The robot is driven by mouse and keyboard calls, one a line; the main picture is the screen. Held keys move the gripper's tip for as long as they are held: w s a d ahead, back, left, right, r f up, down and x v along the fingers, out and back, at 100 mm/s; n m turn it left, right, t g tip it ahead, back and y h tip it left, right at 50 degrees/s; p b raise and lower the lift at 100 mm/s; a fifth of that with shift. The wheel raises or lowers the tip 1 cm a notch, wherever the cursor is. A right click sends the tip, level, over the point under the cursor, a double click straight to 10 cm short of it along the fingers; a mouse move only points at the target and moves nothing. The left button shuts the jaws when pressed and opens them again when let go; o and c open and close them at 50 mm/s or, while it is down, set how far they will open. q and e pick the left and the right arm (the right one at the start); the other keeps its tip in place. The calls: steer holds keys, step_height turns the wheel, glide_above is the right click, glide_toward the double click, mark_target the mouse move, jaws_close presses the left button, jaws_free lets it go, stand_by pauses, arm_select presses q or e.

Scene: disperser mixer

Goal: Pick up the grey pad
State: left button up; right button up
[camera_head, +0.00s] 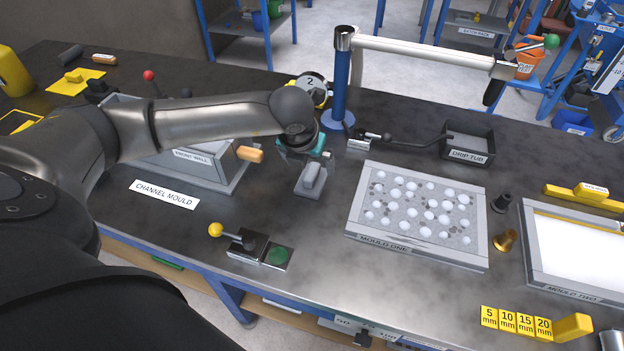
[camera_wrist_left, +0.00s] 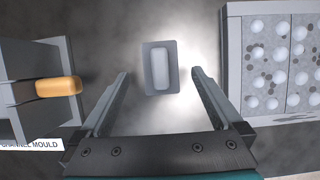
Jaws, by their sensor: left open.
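The grey pad (camera_head: 311,180) is a small flat plate with a raised, lighter grey rounded block along its top. It lies on the dark bench between the channel mould and mould one. In the left wrist view the pad (camera_wrist_left: 147,86) shows whole, beyond and between the two finger ends. My left gripper (camera_head: 305,160) is open, with its fingers pointing down at the pad. Nothing is between its fingers; they appear apart from the pad, and the exact height is hard to tell. My right gripper is not in view.
The channel mould (camera_head: 205,170) with an orange handle (camera_head: 250,154) stands left of the pad. Mould one (camera_head: 470,249), filled with white balls, lies to its right. A blue post (camera_head: 341,90) stands behind. A yellow-knobbed lever (camera_head: 216,230) and green button (camera_head: 278,255) are in front.

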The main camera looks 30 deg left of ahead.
mark_target(312, 170)
arm_select(q)
steer(key=shift+w+f, duration=0.2)
steer(key=shift+f, duration=0.25)
steer(key=b+x, duration=0.1)
steer(key=x, duration=0.3)
steer(key=shift+w+a+f, duration=0.1)
steer(key=shift+w+f, duration=0.05)
steer(key=shift+f, duration=0.25)
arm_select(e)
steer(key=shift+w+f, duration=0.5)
arm_select(q)
steer(key=shift+c, duration=1.4)
steer(key=c, duration=1)
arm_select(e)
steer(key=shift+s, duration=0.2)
arm_select(q)
steer(key=shift+r, duration=0.1)
step_height(312, 170, up, 20)
steer(key=p, duration=0.2)
steer(key=shift+p, duration=0.4)
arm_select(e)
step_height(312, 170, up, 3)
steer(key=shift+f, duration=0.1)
